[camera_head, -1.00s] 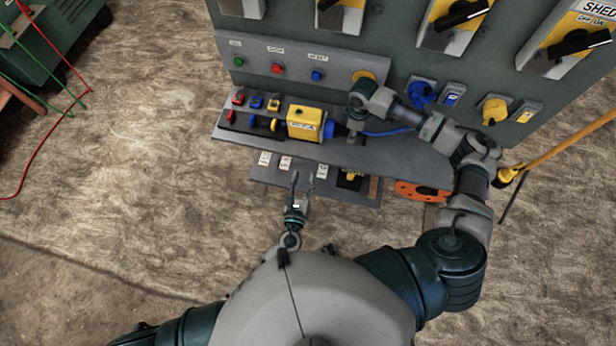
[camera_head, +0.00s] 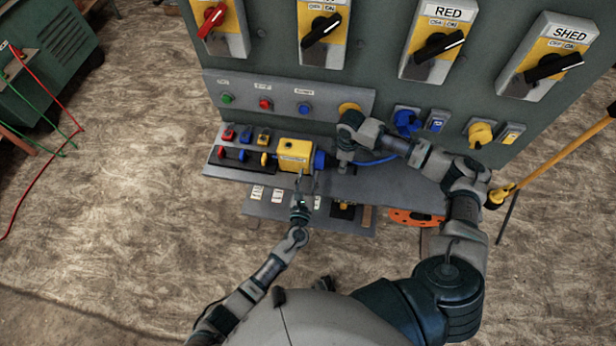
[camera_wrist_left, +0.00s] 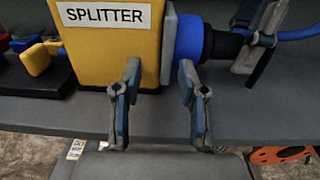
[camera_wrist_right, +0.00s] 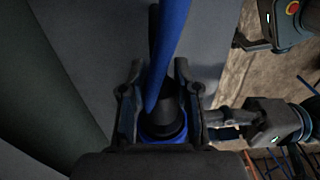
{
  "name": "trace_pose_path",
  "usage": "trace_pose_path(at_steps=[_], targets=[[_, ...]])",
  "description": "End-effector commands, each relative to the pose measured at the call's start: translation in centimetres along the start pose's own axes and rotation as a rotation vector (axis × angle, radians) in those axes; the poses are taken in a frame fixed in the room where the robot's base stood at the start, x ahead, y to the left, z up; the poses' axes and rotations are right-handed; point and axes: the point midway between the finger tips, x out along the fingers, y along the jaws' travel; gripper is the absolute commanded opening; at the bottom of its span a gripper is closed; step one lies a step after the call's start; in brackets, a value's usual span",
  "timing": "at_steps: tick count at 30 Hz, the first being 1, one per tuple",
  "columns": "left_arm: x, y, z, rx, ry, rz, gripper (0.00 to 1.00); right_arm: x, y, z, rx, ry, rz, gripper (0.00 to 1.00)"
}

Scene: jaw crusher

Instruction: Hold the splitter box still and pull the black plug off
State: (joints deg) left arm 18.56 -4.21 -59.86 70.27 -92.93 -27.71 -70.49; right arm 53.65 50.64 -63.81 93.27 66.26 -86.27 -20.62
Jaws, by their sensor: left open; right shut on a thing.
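The yellow splitter box (camera_head: 294,153) sits on the grey shelf, and its labelled face fills the upper left wrist view (camera_wrist_left: 108,50). A blue socket (camera_wrist_left: 200,42) sticks out of its right side. The black plug (camera_wrist_left: 224,46) is in that socket, with a blue cable behind it. My right gripper (camera_head: 344,163) is shut on the plug; its fingers flank the plug in the right wrist view (camera_wrist_right: 160,75). My left gripper (camera_head: 300,182) is open and empty in front of the box. Its fingers (camera_wrist_left: 159,72) point at the box's lower right part; I cannot tell whether they touch.
Small red, blue and yellow connectors (camera_head: 245,138) stand left of the box on the shelf (camera_head: 390,182). The panel above has push buttons (camera_head: 265,104) and rotary switches (camera_head: 436,46). A yellow pole (camera_head: 552,161) leans at the right. An orange disc (camera_head: 415,217) lies below the shelf.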

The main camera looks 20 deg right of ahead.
Motion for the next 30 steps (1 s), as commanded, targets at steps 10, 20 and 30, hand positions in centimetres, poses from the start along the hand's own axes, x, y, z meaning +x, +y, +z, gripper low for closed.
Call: trace_pose_path(at_steps=[10,20,30], targets=[[-0.03,0.21,-0.02,-0.002,0.0,0.001,0.19,-0.07,-0.11,-0.18,-0.001,-0.002,0.001,0.0],[0.11,0.01,-0.07,0.001,0.001,0.002,0.0,0.07,0.07,0.16,0.001,-0.001,-0.001,0.0],[0.02,0.14,-0.07,-0.001,0.001,0.001,0.42,0.04,-0.03,0.02,0.0,-0.004,0.0,0.0]])
